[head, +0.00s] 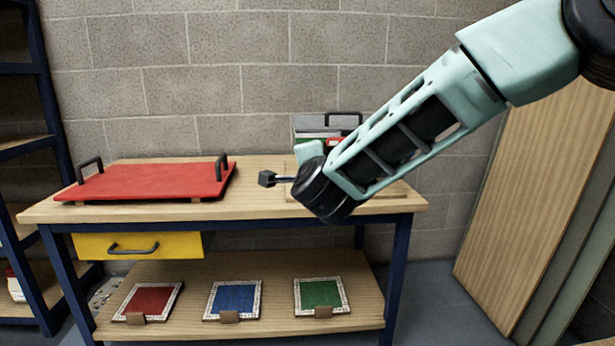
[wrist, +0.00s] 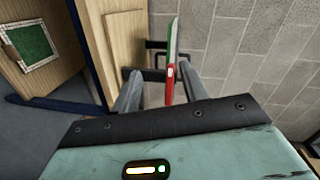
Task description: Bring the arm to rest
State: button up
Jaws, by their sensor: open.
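My arm reaches in from the upper right in the head view, over the right end of the workbench (head: 270,212). My gripper (wrist: 160,92) shows in the wrist view with its two grey fingers apart; in the head view the arm mostly hides it. A narrow red and green piece (wrist: 171,60) stands between or just beyond the fingers; I cannot tell whether they touch it. In the head view a grey holder (head: 308,121) with a dark handle and green and red parts stands at the back of the bench, partly hidden by my arm.
A red board (head: 150,181) with two dark handles lies on the bench's left. A dark-headed tool (head: 267,178) lies near my wrist. Red (head: 150,299), blue (head: 234,297) and green (head: 319,293) framed panels rest on the lower shelf. A yellow drawer (head: 180,244) hangs below. Wooden panels (head: 545,190) lean at right.

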jog(key=s+a+f+n+g+y, duration=0.2)
jog(key=s+f+n+g+y, duration=0.15)
jog(key=s+n, duration=0.45)
jog(key=s+a+f+n+g+y, duration=0.2)
jog(key=s+f+n+g, duration=0.25)
jog(key=s, duration=0.65)
jog(key=s+d+f+n+g+h, duration=0.3)
jog(key=s+d+n+g, duration=0.15)
jog(key=s+d, duration=0.4)
jog(key=s+d+f+n+g+h, duration=0.35)
jog(key=s+d+n, duration=0.2)
jog(key=s, duration=0.65)
notch_tip(320, 180, up, 28)
jog(key=s+d+p, duration=0.1)
jog(key=p, duration=2.7)
jog(key=shift+d, duration=0.4)
